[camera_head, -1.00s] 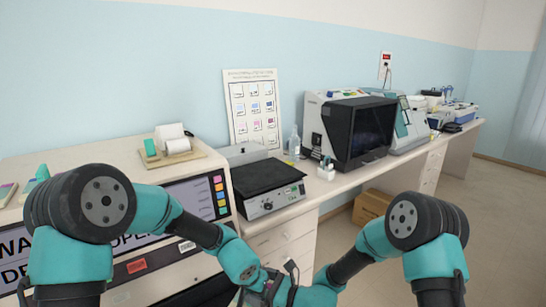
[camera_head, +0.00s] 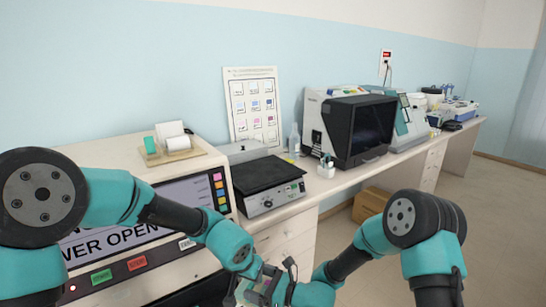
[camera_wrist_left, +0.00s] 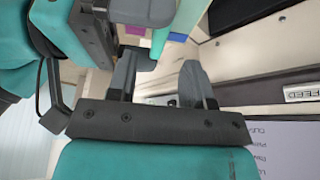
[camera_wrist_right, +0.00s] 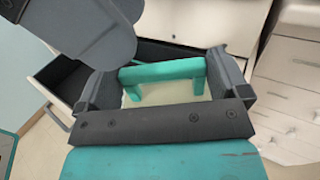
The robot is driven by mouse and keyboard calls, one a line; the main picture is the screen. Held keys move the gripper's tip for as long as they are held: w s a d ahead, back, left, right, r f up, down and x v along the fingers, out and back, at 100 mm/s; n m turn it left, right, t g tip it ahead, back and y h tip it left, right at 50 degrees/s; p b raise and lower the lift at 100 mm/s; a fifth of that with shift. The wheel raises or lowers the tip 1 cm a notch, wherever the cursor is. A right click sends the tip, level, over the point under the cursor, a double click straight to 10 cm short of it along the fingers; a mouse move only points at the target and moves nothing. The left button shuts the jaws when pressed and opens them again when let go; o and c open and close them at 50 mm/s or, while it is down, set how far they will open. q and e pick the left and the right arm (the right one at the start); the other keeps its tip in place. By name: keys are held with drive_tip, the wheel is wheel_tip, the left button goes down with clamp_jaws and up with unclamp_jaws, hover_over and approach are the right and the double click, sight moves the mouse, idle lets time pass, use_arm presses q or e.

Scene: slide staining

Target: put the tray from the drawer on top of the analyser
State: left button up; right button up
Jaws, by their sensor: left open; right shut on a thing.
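The analyser (camera_head: 208,163) is the large cream machine at left in the head view, its screen partly reading "WER OPEN". My right gripper (camera_wrist_right: 162,84) is shut on the tray's teal handle (camera_wrist_right: 165,71), seen between its fingers in the right wrist view. The pale tray body behind the handle is mostly hidden. An open drawer (camera_wrist_right: 68,82) with dark walls shows behind it. My left gripper (camera_wrist_left: 166,76) is open, its fingers apart, with a teal strip (camera_wrist_left: 172,30) just beyond them. In the head view both grippers are close together at the bottom centre, and details there are unclear.
A paper roll on a tan board (camera_head: 180,156) stands on the analyser's top. A black-topped hot plate (camera_head: 268,176) sits right of it on the bench. A dark-screened machine (camera_head: 362,128) is farther right. My left arm covers part of the analyser's front and top left.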

use_arm(q)
drive_tip(key=shift+v, duration=1.3)
drive_tip(key=shift+f, duration=0.1)
drive_tip(key=x, duration=0.9)
drive_tip(key=shift+w+f, duration=0.1)
drive_tip(key=shift+f, duration=0.1)
drive_tip(key=shift+w+d+f, duration=0.1)
drive_tip(key=shift+w+f, duration=0.05)
drive_tip(key=shift+f, duration=0.25)
use_arm(e)
drive_tip(key=shift+d, duration=0.1)
